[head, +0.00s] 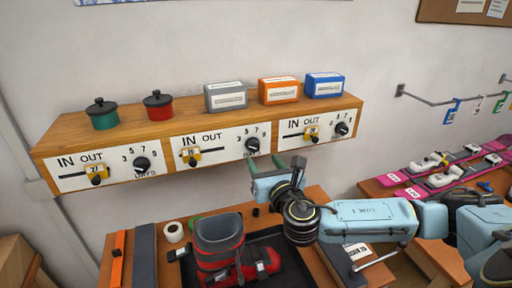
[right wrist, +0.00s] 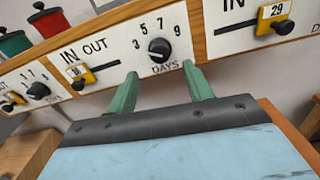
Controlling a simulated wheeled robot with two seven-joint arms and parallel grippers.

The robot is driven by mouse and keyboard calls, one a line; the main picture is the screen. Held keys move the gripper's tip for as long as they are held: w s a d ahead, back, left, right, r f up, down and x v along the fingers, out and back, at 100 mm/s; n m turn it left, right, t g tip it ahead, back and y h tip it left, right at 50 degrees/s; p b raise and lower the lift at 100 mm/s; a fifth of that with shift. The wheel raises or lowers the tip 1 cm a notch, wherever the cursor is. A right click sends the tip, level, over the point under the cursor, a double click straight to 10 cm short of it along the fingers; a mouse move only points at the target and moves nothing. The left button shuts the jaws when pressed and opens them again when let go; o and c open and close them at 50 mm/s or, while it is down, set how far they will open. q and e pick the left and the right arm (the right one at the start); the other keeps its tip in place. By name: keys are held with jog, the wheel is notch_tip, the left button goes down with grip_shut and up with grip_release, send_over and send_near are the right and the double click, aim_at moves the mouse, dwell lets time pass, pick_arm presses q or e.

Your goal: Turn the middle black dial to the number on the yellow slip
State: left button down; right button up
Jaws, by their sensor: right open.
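The middle black dial (head: 252,145) sits on the white front panel under the wooden shelf, above the word DAYS. In the right wrist view the dial (right wrist: 158,50) has 3, 5, 7 and 9 around it; where its pointer stands is unclear. My right gripper (head: 265,163) is open just below and in front of the dial; its green fingertips (right wrist: 160,73) are spread below the dial with nothing between them. A yellow slider (right wrist: 81,76) with a small number card sits left of the dial; its number is hard to read. I cannot make out a separate yellow slip. My left gripper is not in view.
A left dial (head: 141,163) and a right dial (head: 341,129) flank it, each with a yellow slider. Pots and boxes stand on the shelf (head: 180,122). Below, a red and grey ski boot (head: 222,250) stands on the bench. Pink skis (head: 450,175) lie at right.

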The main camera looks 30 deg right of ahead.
aim_at(255, 149)
jog(key=p+x, duration=0.1)
jog(key=x, duration=0.6)
jog(key=c, duration=1)
